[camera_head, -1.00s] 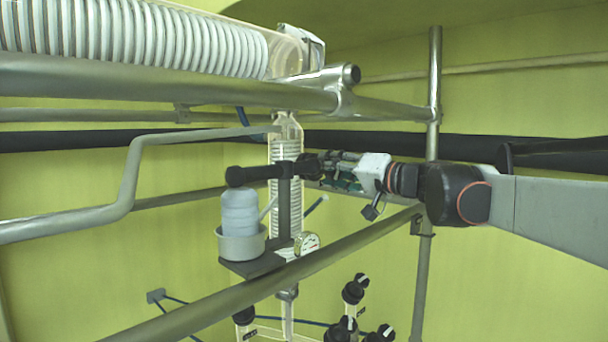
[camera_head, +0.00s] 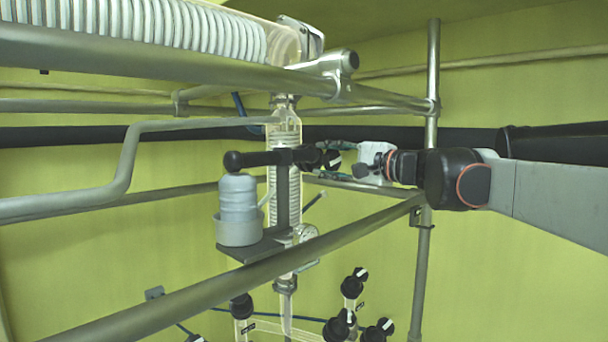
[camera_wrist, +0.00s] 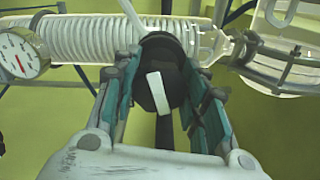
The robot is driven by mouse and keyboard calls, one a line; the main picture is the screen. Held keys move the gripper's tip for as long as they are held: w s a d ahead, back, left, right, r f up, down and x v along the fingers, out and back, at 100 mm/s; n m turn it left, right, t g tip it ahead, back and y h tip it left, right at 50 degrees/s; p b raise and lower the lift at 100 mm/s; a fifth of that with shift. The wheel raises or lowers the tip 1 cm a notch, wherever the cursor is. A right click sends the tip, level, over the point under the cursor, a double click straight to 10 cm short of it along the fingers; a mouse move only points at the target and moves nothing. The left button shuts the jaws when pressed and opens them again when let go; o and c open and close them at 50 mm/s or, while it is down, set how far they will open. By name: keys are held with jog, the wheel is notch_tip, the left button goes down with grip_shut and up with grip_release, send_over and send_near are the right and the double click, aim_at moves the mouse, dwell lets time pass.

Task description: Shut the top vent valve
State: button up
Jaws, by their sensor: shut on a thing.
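The top vent valve is a black round knob (camera_wrist: 158,75) with a white pointer bar, seen between my gripper's fingers in the wrist view. The bar runs nearly up and down there, slightly tilted. In the head view the knob (camera_head: 332,161) is at the right of the glass column (camera_head: 285,205), partly covered by my gripper. My gripper (camera_wrist: 160,85) has its teal-padded fingers on both sides of the knob and is shut on it. In the head view my gripper (camera_head: 337,162) reaches in from the right.
A metal rail (camera_head: 270,270) crosses in front, and a thick pipe (camera_head: 170,70) runs above. A holder (camera_head: 240,230) with a pale bottle (camera_head: 238,192) is left of the column. A pressure gauge (camera_wrist: 22,54) sits near the column. Several black knobs are below.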

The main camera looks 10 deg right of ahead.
jog(key=shift+s+r+m, duration=0.1)
jog(key=shift+s+m, duration=0.1)
jog(key=shift+m, duration=1)
jog(key=o, duration=1.1)
jog(key=shift+w, duration=0.15)
